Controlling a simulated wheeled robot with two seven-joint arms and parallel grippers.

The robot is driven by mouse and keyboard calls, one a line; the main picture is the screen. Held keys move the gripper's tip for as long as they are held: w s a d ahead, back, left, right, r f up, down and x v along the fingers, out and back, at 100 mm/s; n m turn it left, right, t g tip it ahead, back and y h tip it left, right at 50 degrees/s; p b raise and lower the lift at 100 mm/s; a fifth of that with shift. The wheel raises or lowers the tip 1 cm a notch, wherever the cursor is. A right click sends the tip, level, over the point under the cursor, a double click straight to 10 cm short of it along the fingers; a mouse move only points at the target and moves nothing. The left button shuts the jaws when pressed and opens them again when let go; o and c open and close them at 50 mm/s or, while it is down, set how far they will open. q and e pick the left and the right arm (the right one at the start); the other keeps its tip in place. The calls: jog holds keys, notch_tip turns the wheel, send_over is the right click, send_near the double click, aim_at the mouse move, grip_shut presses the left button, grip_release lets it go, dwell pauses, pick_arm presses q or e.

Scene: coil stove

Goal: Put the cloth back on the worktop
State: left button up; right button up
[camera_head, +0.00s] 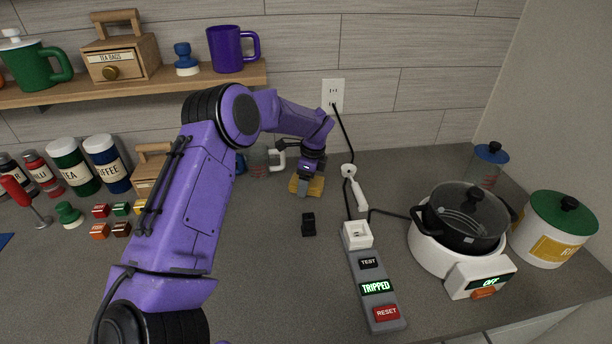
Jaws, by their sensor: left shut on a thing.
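The gripper hides part of the cloth. I cannot tell whether its underside touches the worktop. My right gripper is not in view.
A small black object (308,225) lies in front of the cloth. A power strip (372,275) reading TRIPPED, a coil stove (430,250) with a black pot (462,220), and cables are at right. A clear mug (258,162) is behind left. The front middle is clear.

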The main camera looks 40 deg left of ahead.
aim_at(311, 181)
pick_arm(q)
jog(key=shift+s+f+b, duration=0.1)
jog(key=shift+f+b, duration=0.1)
jog(key=shift+b, duration=0.2)
jog(key=o, duration=1)
jog(key=shift+r+p, duration=0.4)
jog(key=shift+p, duration=0.05)
jog(key=r, duration=0.1)
jog(key=b, duration=0.1)
jog(key=r+b, duration=0.1)
jog(key=shift+w+d+r, duration=0.2)
jog(key=shift+w+r, duration=0.05)
jog(key=shift+r, duration=0.1)
notch_tip(311, 181, up, 9)
jog(key=d+b, duration=0.1)
jog(key=b, duration=0.1)
jog(key=shift+w, duration=0.2)
jog(key=shift+d+f, duration=0.1)
